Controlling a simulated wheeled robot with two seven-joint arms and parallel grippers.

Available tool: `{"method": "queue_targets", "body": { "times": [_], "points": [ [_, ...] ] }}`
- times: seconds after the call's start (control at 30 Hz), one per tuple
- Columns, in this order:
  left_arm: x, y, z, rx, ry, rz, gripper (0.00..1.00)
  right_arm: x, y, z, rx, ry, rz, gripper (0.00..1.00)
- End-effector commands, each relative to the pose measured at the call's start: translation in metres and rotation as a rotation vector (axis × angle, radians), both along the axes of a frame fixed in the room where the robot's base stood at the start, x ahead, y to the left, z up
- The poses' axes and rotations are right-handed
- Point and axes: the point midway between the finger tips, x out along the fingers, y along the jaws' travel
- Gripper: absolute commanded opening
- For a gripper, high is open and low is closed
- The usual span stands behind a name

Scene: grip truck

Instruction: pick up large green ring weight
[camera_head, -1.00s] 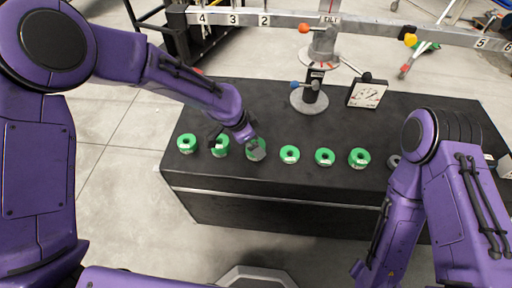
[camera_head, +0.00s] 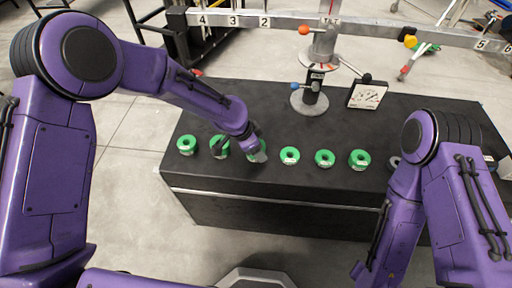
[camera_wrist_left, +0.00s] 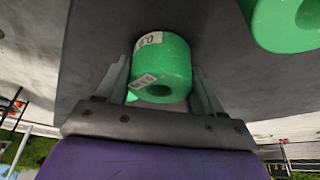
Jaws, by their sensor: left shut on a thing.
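Several green ring weights with white labels stand in a row on the black table, among them a far-left one (camera_head: 187,144), a middle one (camera_head: 290,155) and a far-right one (camera_head: 358,158). My left gripper (camera_head: 240,151) is down at the row's left part and partly hides two rings there. In the left wrist view my left gripper (camera_wrist_left: 162,92) is shut on a green ring weight (camera_wrist_left: 165,62), with its hole and two white labels showing. Another green ring (camera_wrist_left: 288,22) is at the upper right. My right gripper is not visible; only its purple arm shows.
The black table (camera_head: 250,105) has clear room behind the row. A grey stand (camera_head: 310,98) with a blue-tipped knob and a white dial card (camera_head: 367,93) stand at the back. A numbered grey beam (camera_head: 300,22) crosses above them.

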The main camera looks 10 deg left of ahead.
Motion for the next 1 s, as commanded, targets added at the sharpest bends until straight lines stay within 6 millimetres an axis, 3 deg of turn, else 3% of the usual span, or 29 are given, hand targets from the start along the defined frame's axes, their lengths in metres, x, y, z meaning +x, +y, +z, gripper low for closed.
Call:
{"method": "queue_targets", "body": {
  "times": [0.27,0.37,0.6,0.8,1.0],
  "points": [
    [0.002,0.0,0.032,-0.003,-0.007,0.001,0.25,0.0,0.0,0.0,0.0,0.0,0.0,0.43],
    [-0.01,-0.002,0.047,-0.002,-0.006,0.0,0.25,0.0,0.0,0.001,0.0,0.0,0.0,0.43],
    [-0.051,-0.006,0.097,-0.002,-0.009,-0.001,0.25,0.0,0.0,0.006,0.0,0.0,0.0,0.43],
    [-0.103,-0.011,0.116,-0.001,-0.007,-0.002,0.25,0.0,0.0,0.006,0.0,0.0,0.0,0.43],
    [-0.131,-0.014,0.128,-0.002,-0.005,0.0,0.25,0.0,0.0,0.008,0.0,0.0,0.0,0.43]
  ]
}}
